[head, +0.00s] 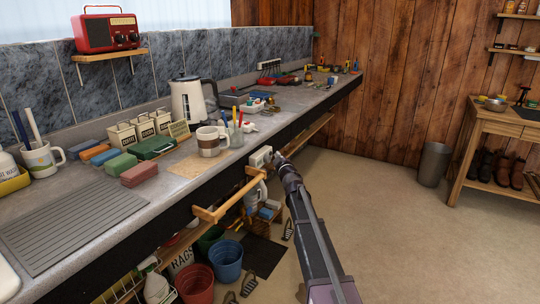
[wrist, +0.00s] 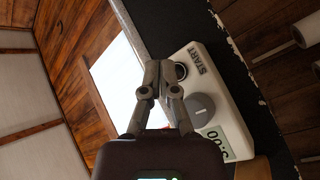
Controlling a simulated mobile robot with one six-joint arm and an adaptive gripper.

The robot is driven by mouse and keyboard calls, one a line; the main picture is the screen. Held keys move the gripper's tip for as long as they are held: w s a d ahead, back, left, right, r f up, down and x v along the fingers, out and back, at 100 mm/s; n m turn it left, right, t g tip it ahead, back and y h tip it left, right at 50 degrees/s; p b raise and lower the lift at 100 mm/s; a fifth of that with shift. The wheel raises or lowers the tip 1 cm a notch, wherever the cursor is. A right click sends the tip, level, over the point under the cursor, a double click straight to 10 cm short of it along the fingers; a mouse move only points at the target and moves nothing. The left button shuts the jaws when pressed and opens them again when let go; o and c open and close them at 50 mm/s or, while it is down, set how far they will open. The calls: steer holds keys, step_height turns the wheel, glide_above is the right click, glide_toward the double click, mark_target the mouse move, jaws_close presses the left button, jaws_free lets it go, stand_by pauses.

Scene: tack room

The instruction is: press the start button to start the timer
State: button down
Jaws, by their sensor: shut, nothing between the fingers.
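The timer is a white box (wrist: 232,110) fixed to the dark front edge of the counter. In the wrist view it shows a START label (wrist: 196,59), a dark round start button (wrist: 181,71) beside the label, a grey knob (wrist: 202,106) and a display (wrist: 217,145) that seems to read 3:00. In the head view the timer (head: 259,157) is small, at the counter's front edge. My gripper (wrist: 160,68) is shut and empty. Its tips appear just left of the button in the wrist view; I cannot tell whether they touch it. In the head view my gripper (head: 279,159) is beside the timer.
A wooden rail (head: 232,200) juts from the counter front, near the timer. Above stand a brown-and-white mug (head: 211,142) and a kettle (head: 192,102). Blue (head: 226,260) and red (head: 195,284) buckets stand below. The floor to the right is open.

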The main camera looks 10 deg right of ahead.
steer(key=shift+w+a, duration=0.4)
steer(key=shift+a, duration=0.2)
stand_by(1.1)
steer(key=shift+s+d, duration=0.45)
steer(key=shift+d, duration=0.2)
steer(key=shift+s, duration=0.1)
steer(key=shift+s+d, duration=0.55)
steer(key=shift+d, duration=0.25)
steer(key=shift+s+d, duration=0.6)
steer(key=shift+d, duration=0.2)
steer(key=shift+s+d, duration=0.55)
steer(key=shift+d, duration=0.25)
